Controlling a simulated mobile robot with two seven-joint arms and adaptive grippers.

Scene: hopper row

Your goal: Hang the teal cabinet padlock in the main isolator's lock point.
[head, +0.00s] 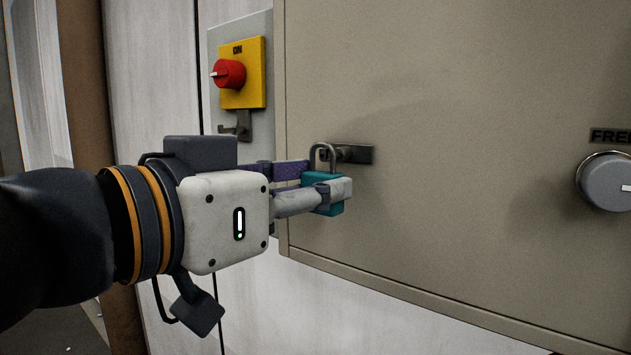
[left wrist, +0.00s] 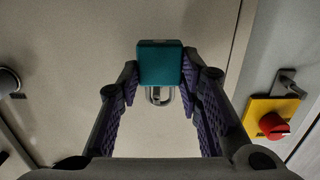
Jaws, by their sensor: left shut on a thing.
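My left gripper (head: 325,183) is shut on the teal padlock (head: 337,208) and holds it close to the grey cabinet front, shackle up. In the head view the grey shackle overlaps a dark metal hasp (head: 357,154) on the cabinet; I cannot tell whether it passes through. The padlock body (left wrist: 160,62) fills the space between the fingers in the left wrist view. The main isolator (head: 257,85), a yellow plate with a red knob marked ON, is left of the cabinet, with a dark metal lock point (head: 243,125) below it. My right gripper is not in view.
The large beige-grey cabinet (head: 450,120) fills the right side, its near edge between the padlock and the isolator. A grey round knob (head: 606,181) under a partly cut-off label stands at right. A brown post (head: 85,90) is at left.

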